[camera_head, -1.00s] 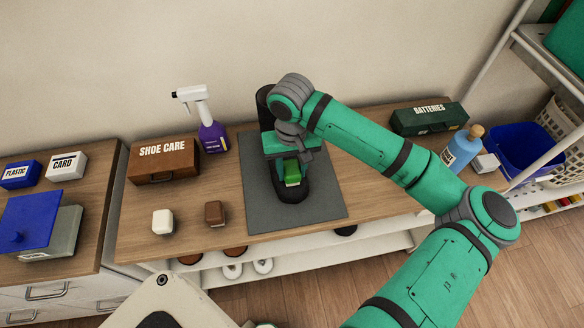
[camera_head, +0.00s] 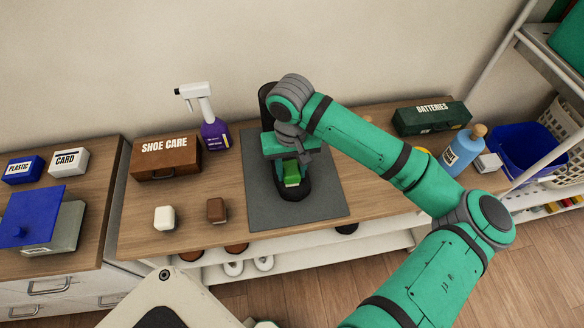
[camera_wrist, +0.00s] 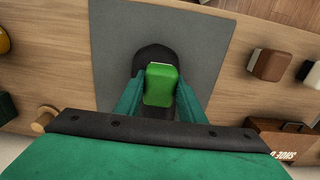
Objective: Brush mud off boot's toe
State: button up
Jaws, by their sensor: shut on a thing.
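A black boot (camera_head: 292,192) stands on a grey mat (camera_head: 263,211) on the wooden bench, its toe pointing toward the front edge. Its shaft shows behind my arm, and much of its middle is hidden by my wrist. My gripper (camera_head: 290,172) is shut on a green block-like brush (camera_head: 291,173) above the boot's toe. In the wrist view the green brush (camera_wrist: 160,85) sits between my two fingers, with the dark toe (camera_wrist: 154,56) just beyond and under it. Whether the brush touches the boot is hard to tell. I cannot make out any mud on the visible part.
A brown shoe care box (camera_head: 166,158) and a purple spray bottle (camera_head: 213,130) stand left of the mat. White (camera_head: 165,217) and brown (camera_head: 216,210) blocks lie at the front left. A batteries box (camera_head: 431,118) and a blue bottle (camera_head: 464,147) stand to the right.

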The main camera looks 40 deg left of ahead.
jog(key=shift+w+f, duration=0.1)
jog(key=shift+w, duration=0.75)
jog(key=shift+c, duration=0.4)
jog(key=shift+w, duration=0.65)
jog(key=shift+s, duration=1.05)
jog(key=shift+s+f, duration=0.15)
jog(key=shift+s, duration=0.55)
jog(key=shift+w, duration=1.4)
jog(key=shift+c, duration=0.5)
jog(key=shift+w, duration=0.1)
